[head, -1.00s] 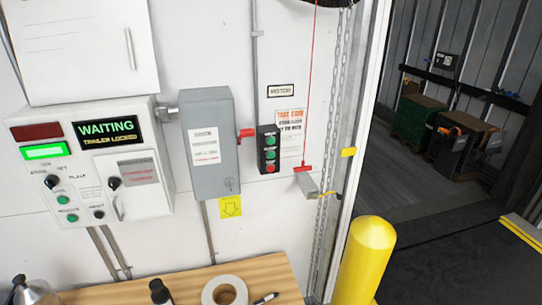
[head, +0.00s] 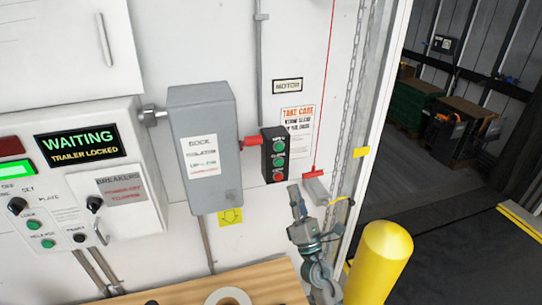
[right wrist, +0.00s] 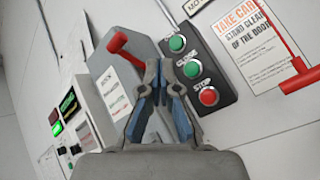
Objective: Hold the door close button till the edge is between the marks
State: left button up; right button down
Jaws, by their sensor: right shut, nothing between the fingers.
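The black button box (head: 275,156) hangs on the white wall, with two green buttons above a red one. In the right wrist view, the middle green button, labelled CLOSE (right wrist: 192,68), sits above the red STOP button (right wrist: 209,96). My right gripper (head: 295,192) is shut and empty, just below and right of the box in the head view. In the right wrist view its fingertips (right wrist: 157,68) are left of the CLOSE button; contact is not visible. The door's edge is not visible. My left gripper is not in view.
A grey isolator box (head: 205,148) with a red handle (head: 252,141) stands left of the buttons. A red pull cord (head: 318,150) and chain hang to the right. A yellow bollard (head: 380,262) stands by the open doorway. A wooden bench (head: 265,282) is below.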

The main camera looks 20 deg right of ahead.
aim_at(279, 163)
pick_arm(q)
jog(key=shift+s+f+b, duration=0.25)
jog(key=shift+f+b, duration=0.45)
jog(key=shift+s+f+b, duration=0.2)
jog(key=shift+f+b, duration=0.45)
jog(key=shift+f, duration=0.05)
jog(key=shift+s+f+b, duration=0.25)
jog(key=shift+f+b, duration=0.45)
pick_arm(e)
jog(key=shift+n, duration=0.3)
jog(key=shift+w+d+r, duration=0.1)
jog(key=shift+w+r, duration=0.05)
jog(key=shift+w, duration=1.2)
jog(key=shift+w+d+r, duration=0.1)
jog(key=shift+w, duration=1.2)
jog(key=shift+w+d+r, duration=0.1)
jog(key=shift+w+r, duration=0.05)
jog(key=shift+w, duration=1.2)
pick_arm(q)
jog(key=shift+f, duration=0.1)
pick_arm(e)
jog(key=shift+w, duration=0.15)
jog(key=shift+w+r, duration=0.1)
jog(key=shift+w, duration=0.1)
